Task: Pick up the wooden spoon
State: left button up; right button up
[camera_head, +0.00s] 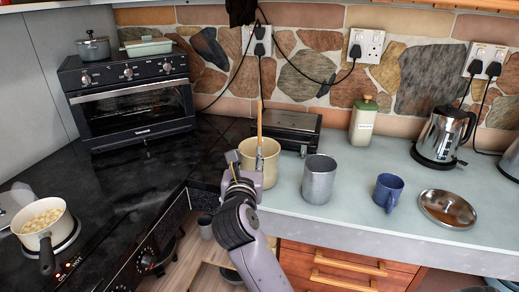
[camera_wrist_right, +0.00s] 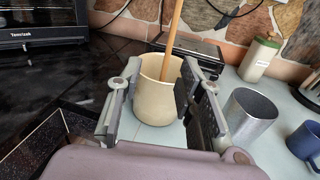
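The wooden spoon (camera_head: 259,122) stands upright in a cream pot (camera_head: 268,171) on the counter; only its handle shows, and its lower end is hidden inside the pot. In the right wrist view the spoon handle (camera_wrist_right: 172,38) leans slightly and rises above the rim of the cream pot (camera_wrist_right: 155,102). My right gripper (camera_head: 246,164) is in front of the pot on the near side. Its fingers are open (camera_wrist_right: 158,100), one on each side of the pot in the picture, with nothing held between them. My left gripper is out of view.
A grey metal cup (camera_head: 319,180) stands right of the pot, with a blue mug (camera_head: 388,192) and a round metal dish (camera_head: 447,208) farther right. A black appliance (camera_head: 287,128) is behind the pot. A toaster oven (camera_head: 130,100) and a saucepan (camera_head: 43,224) are on the left.

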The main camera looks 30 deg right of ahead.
notch_tip(320, 180, up, 2)
jog(key=s, duration=0.1)
jog(key=p, duration=0.1)
send_near(259, 120)
jog(key=shift+h, duration=0.3)
jog(key=x, duration=0.5)
jog(key=shift+w+a+f, duration=0.1)
jog(key=shift+w+f, duration=0.05)
jog(key=shift+f, duration=0.05)
jog(key=shift+p+x, duration=0.6)
jog(key=shift+x, duration=2.15)
grip_shut()
